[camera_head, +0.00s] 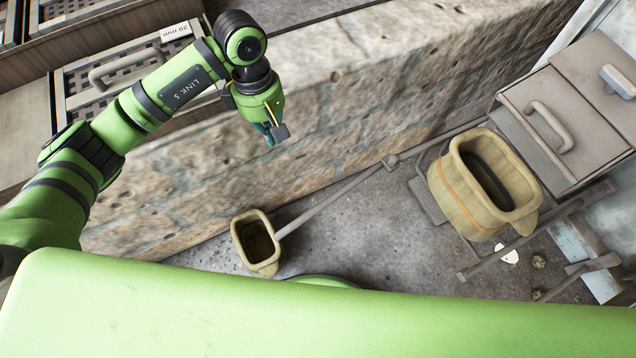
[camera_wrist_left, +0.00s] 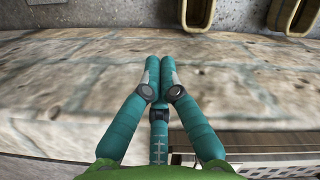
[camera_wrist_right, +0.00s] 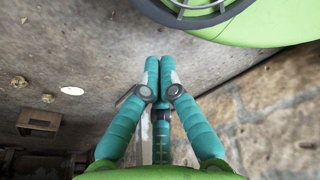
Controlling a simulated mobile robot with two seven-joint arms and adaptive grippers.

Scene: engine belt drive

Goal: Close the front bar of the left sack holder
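A small tan sack with an open top (camera_head: 257,268) is at lower centre-left in the head view. A thin grey metal bar (camera_head: 333,198) runs from it up and right to a joint (camera_head: 390,161). A larger tan sack (camera_head: 455,200) hangs at the right by a metal frame. I cannot tell whether the left holder's front bar is open or closed. My left gripper (camera_head: 277,132) is above the stone wall, apart from both sacks; its fingers are together and empty in the left wrist view (camera_wrist_left: 160,62). My right gripper (camera_wrist_right: 159,64) shows only in its wrist view, fingers together and empty.
A long stone wall (camera_head: 330,110) crosses the head view behind the sacks. A grey cabinet with handles (camera_head: 560,120) stands at the right. Drawers with a handle (camera_head: 110,75) are at upper left. Concrete floor (camera_head: 370,240) is open between the sacks.

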